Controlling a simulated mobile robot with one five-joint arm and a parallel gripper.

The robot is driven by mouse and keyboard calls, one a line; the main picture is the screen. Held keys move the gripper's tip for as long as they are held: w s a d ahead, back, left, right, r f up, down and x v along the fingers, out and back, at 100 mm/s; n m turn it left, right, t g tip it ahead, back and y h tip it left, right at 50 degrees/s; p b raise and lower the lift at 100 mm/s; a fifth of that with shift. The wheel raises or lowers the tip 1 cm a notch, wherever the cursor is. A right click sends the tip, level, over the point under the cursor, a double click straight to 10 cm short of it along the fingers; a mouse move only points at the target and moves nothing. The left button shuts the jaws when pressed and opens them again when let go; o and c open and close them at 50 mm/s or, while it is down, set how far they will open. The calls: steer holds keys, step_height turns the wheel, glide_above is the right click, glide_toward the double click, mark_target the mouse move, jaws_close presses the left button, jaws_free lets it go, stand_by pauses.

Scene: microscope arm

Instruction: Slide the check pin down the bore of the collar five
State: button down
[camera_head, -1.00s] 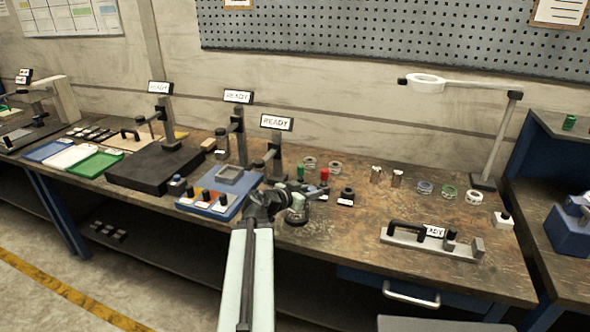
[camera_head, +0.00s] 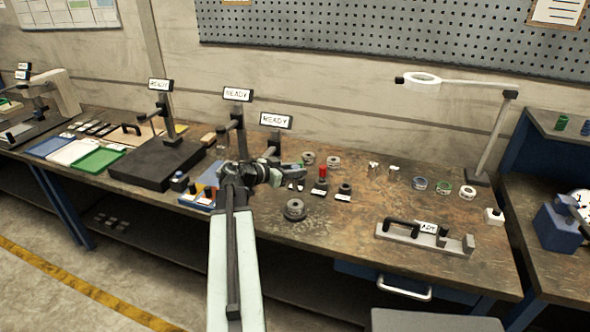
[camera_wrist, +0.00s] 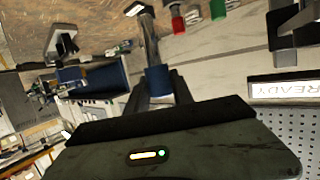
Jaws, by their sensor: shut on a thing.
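My gripper (camera_wrist: 157,95) is shut on a slim pin (camera_wrist: 158,82) with a blue band and a grey shaft in the wrist view. A grey collar (camera_head: 294,209) with a dark bore lies on the bench nearer to me, apart from the gripper. Two more pale rings (camera_head: 333,161) lie farther back. No number is readable, so I cannot tell which is collar five.
A dark holder (camera_head: 345,188) stands right of the red pin. A grey fixture (camera_head: 428,238) with a black handle sits at front right. READY posts (camera_head: 275,122) stand behind.

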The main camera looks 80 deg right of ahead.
mark_target(296, 190)
steer(key=shift+f+b, duration=2.4)
steer(key=shift+f, duration=0.2)
steer(key=shift+f+b, duration=2.85)
steer(key=c, duration=1)
jaws_free()
steer(key=shift+r, duration=0.1)
steer(key=p+v, duration=0.2)
steer(key=v, duration=0.5)
steer(key=shift+w+a+r, duration=0.15)
steer(key=shift+w+a, duration=0.15)
